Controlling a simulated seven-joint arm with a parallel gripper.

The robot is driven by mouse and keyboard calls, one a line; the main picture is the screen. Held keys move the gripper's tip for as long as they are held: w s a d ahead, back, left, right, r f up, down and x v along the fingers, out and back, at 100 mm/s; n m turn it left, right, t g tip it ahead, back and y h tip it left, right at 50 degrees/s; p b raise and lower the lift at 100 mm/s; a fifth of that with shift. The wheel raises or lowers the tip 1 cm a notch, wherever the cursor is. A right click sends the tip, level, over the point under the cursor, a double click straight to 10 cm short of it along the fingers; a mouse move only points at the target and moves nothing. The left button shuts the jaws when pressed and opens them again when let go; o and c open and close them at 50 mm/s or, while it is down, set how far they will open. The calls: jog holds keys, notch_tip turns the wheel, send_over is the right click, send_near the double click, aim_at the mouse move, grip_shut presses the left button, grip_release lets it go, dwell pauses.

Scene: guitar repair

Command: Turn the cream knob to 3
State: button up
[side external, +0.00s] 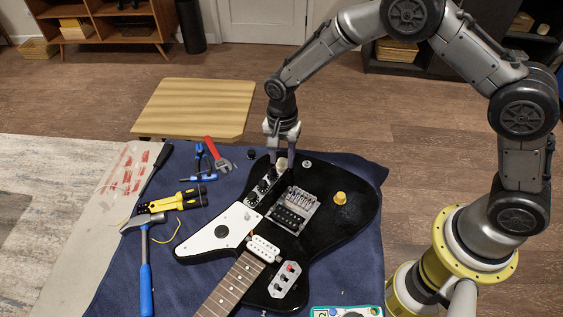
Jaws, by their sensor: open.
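The cream knob (282,162) sits at the upper end of the control plate on the black electric guitar (345,215). My gripper (281,168) points down over this end of the guitar. Its jaws are open, with one dark finger on each side of the cream knob in the picture. I cannot tell whether the fingers touch it. The knob is partly hidden by my gripper, and its pointer and any numbers around it are too small to read.
Black knobs (264,186) stand close by on the same plate. A yellow knob (340,198) and the metal bridge (292,208) are to the right.

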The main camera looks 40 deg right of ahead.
grip_shut()
jog(key=m, duration=0.6)
grip_release()
jog(key=shift+r, duration=0.1)
jog(key=shift+r, duration=3.45)
jog(key=shift+r, duration=3)
jog(key=shift+d, duration=0.1)
